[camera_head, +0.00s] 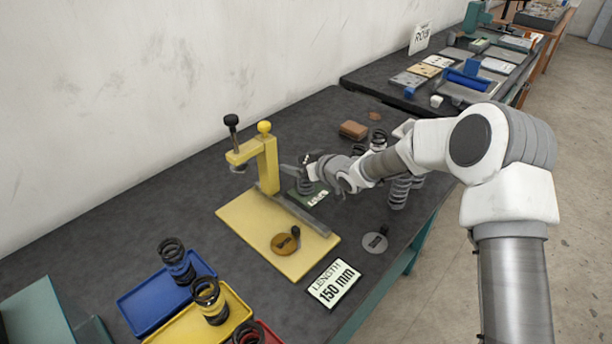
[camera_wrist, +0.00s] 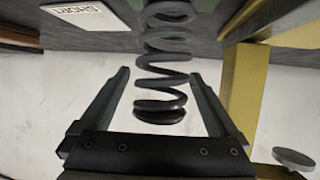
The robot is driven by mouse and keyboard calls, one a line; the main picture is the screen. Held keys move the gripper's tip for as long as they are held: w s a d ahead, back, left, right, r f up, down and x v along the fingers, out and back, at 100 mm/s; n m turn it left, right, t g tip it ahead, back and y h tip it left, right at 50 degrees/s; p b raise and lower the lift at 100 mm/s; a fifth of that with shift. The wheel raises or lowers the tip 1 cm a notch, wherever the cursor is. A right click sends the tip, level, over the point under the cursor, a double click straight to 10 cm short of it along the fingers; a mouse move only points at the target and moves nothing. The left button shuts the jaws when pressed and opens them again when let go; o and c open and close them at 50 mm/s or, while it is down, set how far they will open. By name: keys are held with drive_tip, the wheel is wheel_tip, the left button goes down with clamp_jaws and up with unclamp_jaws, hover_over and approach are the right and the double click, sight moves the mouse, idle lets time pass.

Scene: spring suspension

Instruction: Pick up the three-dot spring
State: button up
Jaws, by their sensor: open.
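A dark coil spring (camera_wrist: 163,80) stands between the two fingers of my gripper (camera_wrist: 160,73) in the wrist view. The fingers are open, with a gap visible on each side of the coils. In the head view my gripper (camera_head: 322,166) is beside the yellow press stand (camera_head: 268,165), and a dark spring (camera_head: 305,186) shows just below it. I cannot make out dots on this spring. Other springs (camera_head: 398,192) stand partly hidden behind my arm. Their dots are also not readable.
Springs stand on a blue tray (camera_head: 140,303), a yellow tray (camera_head: 238,312) and a red tray (camera_head: 270,335) at front left. A "LENGTH 150 mm" sign (camera_head: 334,284) lies near the table's front edge. A brown block (camera_head: 353,130) is behind my gripper.

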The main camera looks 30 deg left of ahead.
clamp_jaws()
idle(0.5)
drive_tip(key=shift+r, duration=0.1)
